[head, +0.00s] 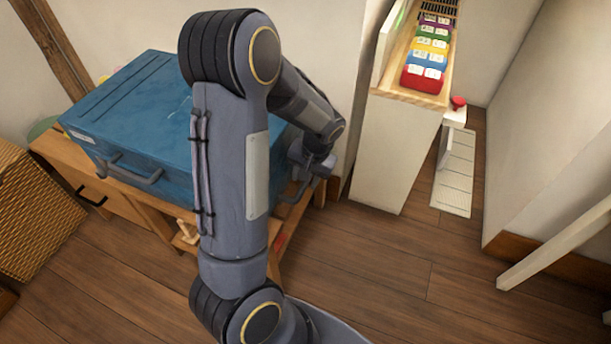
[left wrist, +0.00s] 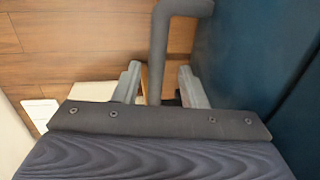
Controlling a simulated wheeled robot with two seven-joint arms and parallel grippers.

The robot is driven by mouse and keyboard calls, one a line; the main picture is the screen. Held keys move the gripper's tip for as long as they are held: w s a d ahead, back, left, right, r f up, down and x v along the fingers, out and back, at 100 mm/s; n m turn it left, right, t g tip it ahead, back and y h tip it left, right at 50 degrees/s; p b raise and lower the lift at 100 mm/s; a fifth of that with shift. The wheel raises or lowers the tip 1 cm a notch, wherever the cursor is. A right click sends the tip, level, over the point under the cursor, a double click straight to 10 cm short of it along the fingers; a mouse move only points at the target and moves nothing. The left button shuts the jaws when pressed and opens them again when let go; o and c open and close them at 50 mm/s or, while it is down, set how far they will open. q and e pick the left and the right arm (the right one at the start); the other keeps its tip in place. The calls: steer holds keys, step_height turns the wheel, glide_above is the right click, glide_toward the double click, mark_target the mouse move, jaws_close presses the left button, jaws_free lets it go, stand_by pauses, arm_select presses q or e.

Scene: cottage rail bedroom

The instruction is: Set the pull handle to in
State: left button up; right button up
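A blue case (head: 150,115) lies flat on a wooden bench. The grey pull handle (head: 294,193) sticks out from its right end, partly hidden by my left arm. In the left wrist view, the pull handle (left wrist: 160,45) is a bent bar running from the blue case side (left wrist: 245,60) and then down between my fingers. My left gripper (head: 312,168) is at this handle. In the left wrist view, my left gripper (left wrist: 158,68) is open, with one finger on each side of the bar and gaps showing. My right gripper is not in view.
The case has another grey handle (head: 135,172) on its front side. A wicker basket (head: 35,215) stands at the left. A white shelf unit (head: 395,150) with coloured boxes stands to the right of the bench. The wooden floor (head: 400,270) in front is clear.

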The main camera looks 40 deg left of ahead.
arm_select(q)
step_height(320, 180, up, 8)
steer(key=d+p, duration=0.1)
steer(key=p, duration=0.1)
steer(key=shift+w+d+f, duration=0.2)
steer(key=shift+w, duration=0.05)
steer(key=shift+s, duration=0.1)
